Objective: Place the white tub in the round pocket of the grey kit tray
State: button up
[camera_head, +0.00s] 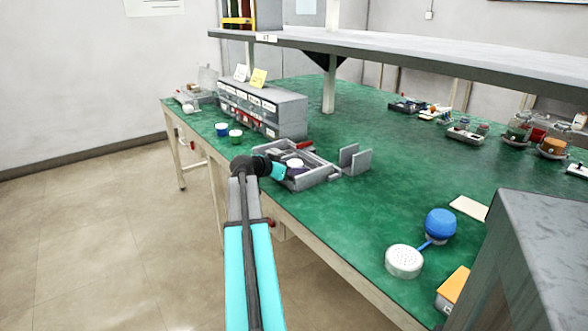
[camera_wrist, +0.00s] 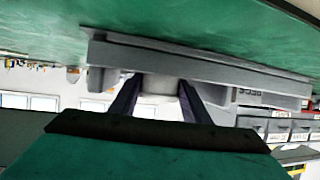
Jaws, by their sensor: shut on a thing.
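The grey kit tray (camera_head: 322,177) lies near the front edge of the green bench, with dark items in its far part. My gripper (camera_head: 291,171) is over the near left part of the tray. It is shut on the white tub (camera_head: 295,162), whose pale top shows in the head view. In the wrist view, which looks upside down, the tub (camera_wrist: 158,86) is a pale cylinder between the two dark fingers of my gripper (camera_wrist: 158,100), beside the tray's long wall (camera_wrist: 200,66). The round pocket is hidden. I cannot tell whether the tub touches the tray floor.
A grey slotted stand (camera_head: 355,160) is just right of the tray. A grey drawer cabinet (camera_head: 262,108) stands behind it, with blue and green tubs (camera_head: 235,136) to the left. The bench between is clear.

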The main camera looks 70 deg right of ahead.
jog(key=shift+f, duration=0.2)
jog(key=o, duration=0.8)
jog(key=shift+r, duration=0.25)
jog(key=v, duration=1.1)
jog(key=shift+a, duration=0.1)
jog(key=shift+w+a+r, duration=0.1)
jog(key=shift+w+a, duration=0.1)
jog(key=shift+a, duration=0.15)
jog(key=shift+w, duration=0.1)
